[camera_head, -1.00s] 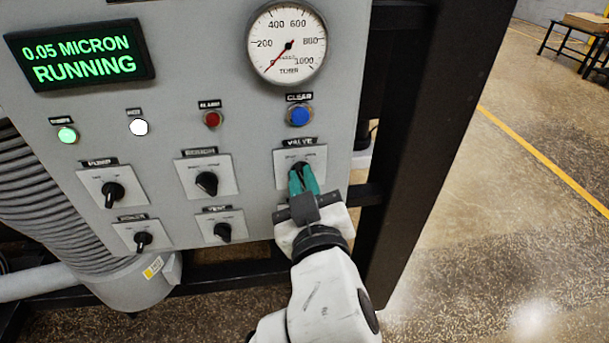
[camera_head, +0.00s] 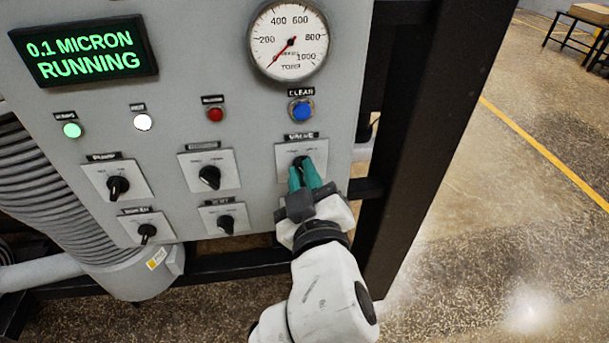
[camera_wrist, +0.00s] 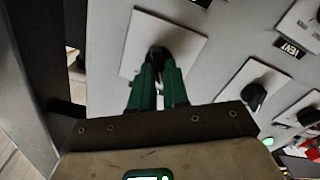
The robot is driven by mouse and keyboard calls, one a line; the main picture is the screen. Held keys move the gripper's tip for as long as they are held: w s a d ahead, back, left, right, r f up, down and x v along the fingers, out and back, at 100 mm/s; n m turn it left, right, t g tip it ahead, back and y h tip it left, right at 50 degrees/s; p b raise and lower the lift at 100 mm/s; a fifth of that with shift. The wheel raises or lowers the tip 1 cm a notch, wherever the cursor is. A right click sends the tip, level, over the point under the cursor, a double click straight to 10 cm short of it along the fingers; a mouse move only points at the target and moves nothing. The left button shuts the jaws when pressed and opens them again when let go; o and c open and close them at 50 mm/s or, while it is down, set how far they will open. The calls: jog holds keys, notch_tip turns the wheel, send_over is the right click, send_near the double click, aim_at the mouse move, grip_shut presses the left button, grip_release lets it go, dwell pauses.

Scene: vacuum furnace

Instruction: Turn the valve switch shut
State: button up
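The valve switch (camera_head: 300,161) is a black knob on a light square plate at the right of the grey panel, under the VALVE label. In the wrist view the knob (camera_wrist: 158,54) shows dark at the fingertips, on its tilted plate. My gripper (camera_head: 305,168) has green fingers, which reach up to the knob from below. The fingers stand apart with a narrow gap between them, their tips close to the knob on either side. Whether they touch it is unclear. The fingers partly cover the knob, so its pointing direction is hard to read.
The display (camera_head: 84,52) reads 0.1 MICRON RUNNING. A dial gauge (camera_head: 289,40) and a blue CLEAR button (camera_head: 302,110) sit above the valve. Several other black knobs lie to the left. A black frame post (camera_head: 400,150) stands right of the panel, with open floor beyond.

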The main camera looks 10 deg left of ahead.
jog(key=o, duration=0.4)
jog(key=shift+b+v, duration=1.05)
jog(key=shift+v, duration=4.35)
jog(key=s+d+f+m+g+h, duration=0.2)
jog(key=d+f+m+g+h, duration=0.5)
jog(key=d+f, duration=1.2)
jog(key=s+d+f+m+g, duration=0.1)
jog(key=s+d+f+g, duration=0.2)
jog(key=s+f, duration=0.2)
jog(key=s+d+f+m+g+y, duration=0.1)
jog(key=s+d+f+g, duration=0.2)
jog(key=s, duration=0.4)
jog(key=s+d+f+g, duration=0.3)
jog(key=s+d+f, duration=0.1)
jog(key=s+f, duration=0.1)
jog(key=shift+s+f+m+y, duration=0.2)
jog(key=shift+f, duration=0.25)
jog(key=shift+s+f+m+y, duration=0.2)
jog(key=shift+f, duration=0.2)
